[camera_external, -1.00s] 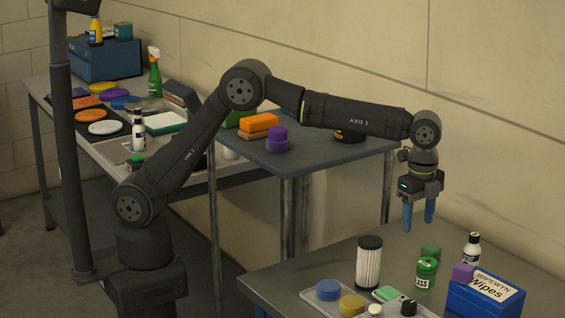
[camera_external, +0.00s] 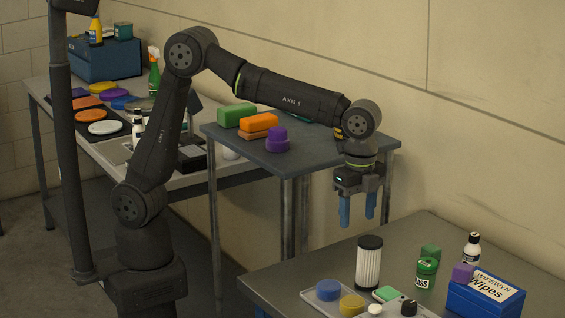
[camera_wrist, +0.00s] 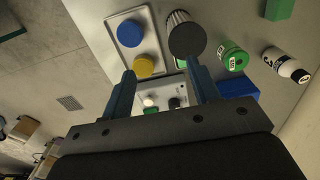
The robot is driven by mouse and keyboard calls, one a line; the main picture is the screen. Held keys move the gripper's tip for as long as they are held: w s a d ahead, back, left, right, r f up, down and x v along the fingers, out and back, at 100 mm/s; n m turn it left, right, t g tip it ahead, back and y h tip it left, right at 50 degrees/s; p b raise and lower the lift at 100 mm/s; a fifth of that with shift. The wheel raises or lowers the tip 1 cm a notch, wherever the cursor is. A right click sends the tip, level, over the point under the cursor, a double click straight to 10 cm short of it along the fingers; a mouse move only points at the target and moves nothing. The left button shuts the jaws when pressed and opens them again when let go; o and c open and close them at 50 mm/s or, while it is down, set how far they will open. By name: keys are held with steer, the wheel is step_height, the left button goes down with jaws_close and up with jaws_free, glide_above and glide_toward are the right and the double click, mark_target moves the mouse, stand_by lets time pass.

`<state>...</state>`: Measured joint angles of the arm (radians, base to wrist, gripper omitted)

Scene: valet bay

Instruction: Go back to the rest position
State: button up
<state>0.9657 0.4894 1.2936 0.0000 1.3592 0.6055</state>
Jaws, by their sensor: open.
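My gripper (camera_external: 357,210) hangs in the air with its two blue fingers apart and pointing down. In the external view it is between the middle table (camera_external: 350,160) and the front table (camera_external: 265,283). Nothing is held between the fingers. In the wrist view the fingers of my gripper (camera_wrist: 162,88) show apart, with the front table's items beyond them.
On the front table stand a black-capped white filter (camera_external: 369,265), a green jar (camera_external: 426,272), a white bottle (camera_external: 472,248), a blue wipes box (camera_external: 484,300) and a tray (camera_external: 318,299). The middle table holds orange (camera_external: 258,121), green (camera_external: 237,115) and purple (camera_external: 277,144) pieces.

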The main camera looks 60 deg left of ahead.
steer(key=s+a+f, duration=0.1)
steer(key=s+a, duration=0.4)
steer(key=s, duration=0.2)
steer(key=shift+f, duration=0.3)
steer(key=shift+s, duration=0.1)
